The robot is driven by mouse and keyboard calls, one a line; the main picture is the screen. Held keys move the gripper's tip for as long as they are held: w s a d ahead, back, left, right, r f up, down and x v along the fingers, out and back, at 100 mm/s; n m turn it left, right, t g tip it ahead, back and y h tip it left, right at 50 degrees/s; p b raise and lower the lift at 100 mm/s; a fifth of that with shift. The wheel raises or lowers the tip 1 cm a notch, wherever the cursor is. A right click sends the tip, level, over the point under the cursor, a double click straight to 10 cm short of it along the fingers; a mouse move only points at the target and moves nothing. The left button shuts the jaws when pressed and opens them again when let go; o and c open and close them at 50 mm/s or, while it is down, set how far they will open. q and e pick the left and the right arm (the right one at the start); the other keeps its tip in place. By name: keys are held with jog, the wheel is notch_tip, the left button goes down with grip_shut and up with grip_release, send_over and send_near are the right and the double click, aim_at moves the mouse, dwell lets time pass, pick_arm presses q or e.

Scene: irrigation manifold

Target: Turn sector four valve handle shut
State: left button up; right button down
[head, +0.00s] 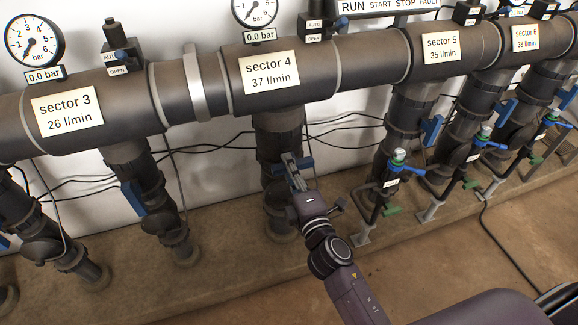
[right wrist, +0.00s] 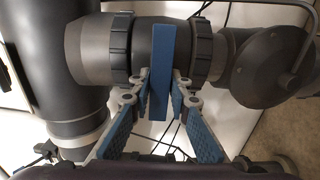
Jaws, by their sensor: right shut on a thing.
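The sector four valve handle (head: 304,164) is a blue bar on the dark drop pipe below the label reading sector 4, 37 l/min (head: 269,73). It lies crosswise to that pipe. In the right wrist view the blue handle (right wrist: 163,55) runs up and down while the pipe runs sideways. My right gripper (head: 290,163) is shut on the handle, with one finger on each side of it; the gripper also shows in the right wrist view (right wrist: 161,88). Parts of the handle are hidden by the fingers in the head view. My left gripper is not in view.
Neighbouring blue handles at sector 3 (head: 133,198) and sector 5 (head: 431,130) lie along their pipes. Small taps with blue levers (head: 408,167) stand to the right. Thin black cables cross the wall behind. The floor at front right has free room.

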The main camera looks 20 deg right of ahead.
jog(key=c, duration=1.8)
grip_release()
jog(key=shift+a, duration=0.1)
jog(key=shift+c, duration=0.2)
jog(key=shift+s, duration=0.1)
jog(key=s, duration=0.7)
jog(key=shift+s, duration=0.15)
jog(key=shift+d, duration=0.25)
